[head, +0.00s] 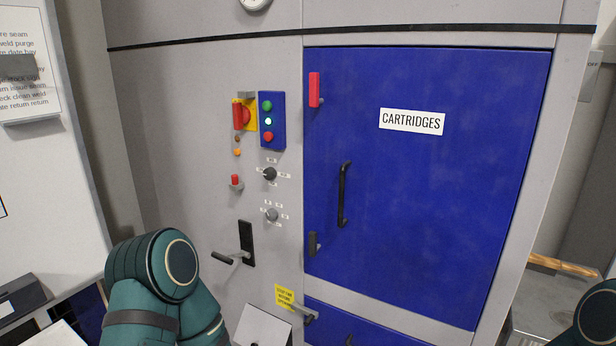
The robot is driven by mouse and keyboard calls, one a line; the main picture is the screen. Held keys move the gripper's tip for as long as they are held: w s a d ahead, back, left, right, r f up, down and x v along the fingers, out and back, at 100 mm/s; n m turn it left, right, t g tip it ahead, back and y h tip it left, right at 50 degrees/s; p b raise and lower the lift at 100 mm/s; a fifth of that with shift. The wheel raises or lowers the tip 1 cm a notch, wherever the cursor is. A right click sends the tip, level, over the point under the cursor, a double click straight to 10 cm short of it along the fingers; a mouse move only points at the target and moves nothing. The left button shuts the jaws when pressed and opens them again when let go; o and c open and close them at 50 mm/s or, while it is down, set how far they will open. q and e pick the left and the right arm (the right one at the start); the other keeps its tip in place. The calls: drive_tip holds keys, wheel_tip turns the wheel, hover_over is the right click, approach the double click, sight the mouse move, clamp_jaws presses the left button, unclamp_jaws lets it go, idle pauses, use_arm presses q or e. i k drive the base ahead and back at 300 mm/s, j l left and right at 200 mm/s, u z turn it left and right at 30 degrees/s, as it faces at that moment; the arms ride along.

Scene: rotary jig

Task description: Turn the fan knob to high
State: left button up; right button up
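Two small rotary knobs sit on the grey cabinet front, left of the blue door. The upper dark knob (269,174) and the lower grey knob (271,214) each have small white labels around them. The labels are too small to read, so I cannot tell which one is the fan knob or where either points. My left arm shows at the lower left and a bit of my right arm at the lower right edge. Neither gripper is in view.
A blue door (430,180) marked CARTRIDGES fills the right. Near the knobs are a red-and-yellow switch (242,115), a blue light panel (268,120), a red-topped control (235,181) and a protruding lever handle (235,256). A yellow tag (285,297) hangs below.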

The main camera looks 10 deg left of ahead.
sight(268, 175)
drive_tip(key=i+l+u, duration=0.1)
drive_tip(key=l+u, duration=0.6)
drive_tip(key=l, duration=0.15)
drive_tip(key=l+u, duration=0.2)
drive_tip(key=l, duration=1.75)
drive_tip(key=i+j+z, duration=0.2)
drive_tip(key=j, duration=0.5)
drive_tip(key=i+j+z, duration=0.2)
drive_tip(key=j, duration=0.55)
drive_tip(key=j+z, duration=0.2)
drive_tip(key=j, duration=0.5)
